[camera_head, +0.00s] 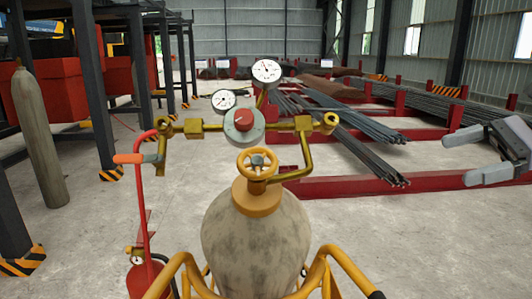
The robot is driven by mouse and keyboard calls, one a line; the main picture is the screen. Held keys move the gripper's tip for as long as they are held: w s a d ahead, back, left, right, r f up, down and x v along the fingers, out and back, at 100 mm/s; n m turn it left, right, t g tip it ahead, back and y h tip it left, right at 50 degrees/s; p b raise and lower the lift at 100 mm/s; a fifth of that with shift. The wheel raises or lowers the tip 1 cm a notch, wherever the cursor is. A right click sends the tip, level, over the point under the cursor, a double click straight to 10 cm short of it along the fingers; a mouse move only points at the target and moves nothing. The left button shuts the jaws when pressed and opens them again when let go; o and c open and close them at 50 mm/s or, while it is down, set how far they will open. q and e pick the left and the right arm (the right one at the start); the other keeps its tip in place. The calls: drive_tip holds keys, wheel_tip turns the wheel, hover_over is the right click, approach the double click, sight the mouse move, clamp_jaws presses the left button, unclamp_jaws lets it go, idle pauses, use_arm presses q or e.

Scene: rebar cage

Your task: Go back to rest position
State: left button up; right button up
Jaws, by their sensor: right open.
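My right gripper (460,161) comes in at the right edge of the head view. Its two grey fingers are spread apart with nothing between them. It is in the air, apart from the gas cylinder (256,240). My left gripper is not in this view. The cylinder stands upright in front of me, with a yellow valve wheel (257,164) on top. A brass regulator with a red knob (243,119) and two round gauges, one of them the upper gauge (267,71), sits above it.
A yellow tube frame (335,262) surrounds the cylinder's lower part. A red extinguisher (143,278) is left of it. Another grey cylinder (38,140) stands by dark posts. Rebar bundles (350,135) lie on red racks at right. Concrete floor is clear between.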

drive_tip(key=a+f+m+t+h, duration=0.1)
drive_tip(key=a+f+m+t, duration=0.3)
drive_tip(key=f+m, duration=0.8)
drive_tip(key=a+f+m+t, duration=0.1)
drive_tip(key=f+m+t, duration=0.4)
drive_tip(key=f+m, duration=0.75)
drive_tip(key=s+d+f+m+g+h, duration=0.2)
drive_tip(key=s+f+m+h, duration=0.3)
drive_tip(key=s+f+m, duration=0.5)
drive_tip(key=s+d+f+m+g+h, duration=0.25)
drive_tip(key=s+f+m+h, duration=0.25)
drive_tip(key=s+f+m, duration=0.5)
drive_tip(key=s+a+f+m, duration=0.2)
drive_tip(key=a+m, duration=0.1)
drive_tip(key=a, duration=0.6)
drive_tip(key=s+a+f+m+t, duration=0.1)
drive_tip(key=a+m, duration=0.3)
drive_tip(key=a, duration=0.5)
drive_tip(key=shift+s+f+y, duration=0.35)
drive_tip(key=shift+f+y, duration=0.05)
drive_tip(key=shift+f, duration=0.1)
